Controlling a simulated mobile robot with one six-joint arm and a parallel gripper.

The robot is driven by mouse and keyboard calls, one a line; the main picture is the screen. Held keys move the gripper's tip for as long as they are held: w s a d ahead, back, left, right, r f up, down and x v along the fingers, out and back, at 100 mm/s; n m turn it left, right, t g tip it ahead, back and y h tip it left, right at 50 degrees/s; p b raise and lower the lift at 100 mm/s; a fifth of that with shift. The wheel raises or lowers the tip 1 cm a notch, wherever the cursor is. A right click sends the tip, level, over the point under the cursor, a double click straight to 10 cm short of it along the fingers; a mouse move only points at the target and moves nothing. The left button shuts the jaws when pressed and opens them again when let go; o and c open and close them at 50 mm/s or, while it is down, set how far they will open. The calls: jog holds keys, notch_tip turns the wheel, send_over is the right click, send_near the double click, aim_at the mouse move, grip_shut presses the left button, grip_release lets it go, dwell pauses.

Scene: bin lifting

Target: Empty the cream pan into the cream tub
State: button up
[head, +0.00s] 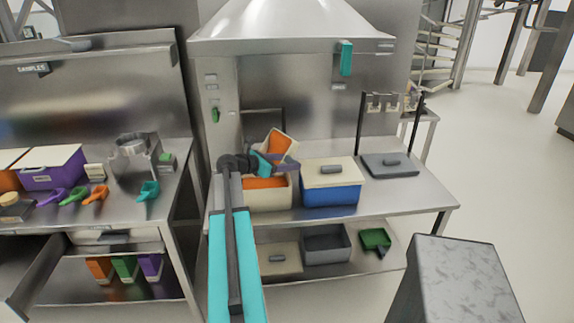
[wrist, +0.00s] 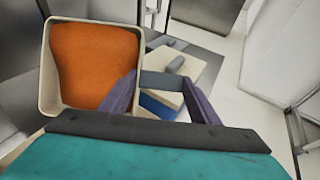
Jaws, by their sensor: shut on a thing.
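The cream pan (head: 280,143) holds orange material and is tilted in the air above the cream tub in the head view. Its orange-filled inside also shows large at the left of the wrist view (wrist: 95,65). My gripper (head: 291,164) is shut on the pan's grey handle, which lies between its purple fingers (wrist: 163,84) in the wrist view. The cream tub (head: 268,200) stands on the steel table just below the gripper, with orange material showing inside. My gripper and arm cover part of the tub's opening.
A blue tub (head: 332,193) with a cream lid stands right of the cream tub, close beside it. Scoops and a purple bin (head: 52,172) sit on the left table.

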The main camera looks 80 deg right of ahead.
jog(key=shift+w+a+f+g+h+b, duration=0.1)
jog(key=shift+w+a+g+h+b, duration=0.3)
jog(key=shift+b, duration=0.95)
jog(key=shift+w+a+f+g+h+b, duration=0.15)
jog(key=shift+g+h+b, duration=0.4)
jog(key=shift+b, duration=0.8)
jog(key=shift+w+a+g+h+b, duration=0.3)
jog(key=shift+h+b, duration=0.35)
jog(key=shift+b, duration=0.7)
jog(key=shift+s+r+p, duration=0.1)
jog(key=shift+r+p, duration=0.05)
jog(key=shift+p, duration=0.15)
jog(key=shift+r+p, duration=0.25)
jog(key=shift+p, duration=0.5)
jog(key=shift+r+y+p, duration=0.15)
jog(key=shift+y+p, duration=0.15)
jog(key=shift+p, duration=0.35)
jog(key=t+y+p, duration=0.1)
jog(key=p, duration=0.2)
jog(key=shift+r, duration=0.25)
jog(key=shift+f+p, duration=0.2)
jog(key=shift+p, duration=0.1)
